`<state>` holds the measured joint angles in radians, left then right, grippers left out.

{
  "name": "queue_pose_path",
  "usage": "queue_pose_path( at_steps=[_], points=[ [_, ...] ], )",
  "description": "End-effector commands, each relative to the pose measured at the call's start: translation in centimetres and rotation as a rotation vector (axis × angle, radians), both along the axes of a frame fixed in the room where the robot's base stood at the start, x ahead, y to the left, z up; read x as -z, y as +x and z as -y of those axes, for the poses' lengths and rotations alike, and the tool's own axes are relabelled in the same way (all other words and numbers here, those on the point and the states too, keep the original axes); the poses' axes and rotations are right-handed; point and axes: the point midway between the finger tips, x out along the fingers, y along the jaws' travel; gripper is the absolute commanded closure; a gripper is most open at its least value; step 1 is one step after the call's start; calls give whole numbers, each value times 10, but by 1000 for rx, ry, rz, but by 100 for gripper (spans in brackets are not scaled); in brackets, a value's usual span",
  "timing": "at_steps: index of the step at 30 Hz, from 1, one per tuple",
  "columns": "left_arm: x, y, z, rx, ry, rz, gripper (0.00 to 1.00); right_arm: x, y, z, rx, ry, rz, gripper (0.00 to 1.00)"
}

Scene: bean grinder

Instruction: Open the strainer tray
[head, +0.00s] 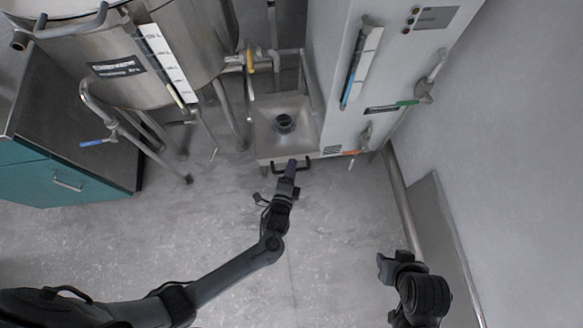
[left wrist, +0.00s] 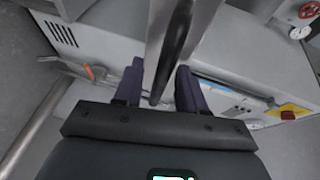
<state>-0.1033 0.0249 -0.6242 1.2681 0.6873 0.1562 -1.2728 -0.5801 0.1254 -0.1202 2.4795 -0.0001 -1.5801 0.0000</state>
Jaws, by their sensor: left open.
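The strainer tray is a square metal tray (head: 262,128) low on the floor, with a dark round drain piece (head: 284,123) in it. Its black bar handle (head: 275,167) is on the front edge. My left gripper (head: 291,168) is at this handle and covers part of it. In the left wrist view the purple fingers of my left gripper (left wrist: 158,88) are open, and the black handle (left wrist: 173,52) runs lengthwise between them, with gaps at the sides. I cannot tell whether either finger touches it. My right gripper (head: 388,266) is far from the tray, at lower right; its jaw state is unclear.
A white cabinet (head: 340,110) stands right of the tray, and a large steel tank (head: 120,85) on legs stands left. The floor (head: 190,225) in front is clear.

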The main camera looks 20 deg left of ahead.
Motion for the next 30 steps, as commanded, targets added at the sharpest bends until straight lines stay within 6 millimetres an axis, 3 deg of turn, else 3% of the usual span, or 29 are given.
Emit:
queue_pose_path(
  at_steps=[5,21,30],
  points=[
    [-4,-14,1,1,0,-1,60,-8,0,0,-1,-1,0,55],
    [-19,-95,6,0,0,-1,60,-37,0,-2,5,7,0,55],
    [-19,-106,6,0,0,0,60,-39,0,-2,6,10,1,55]
  ],
)
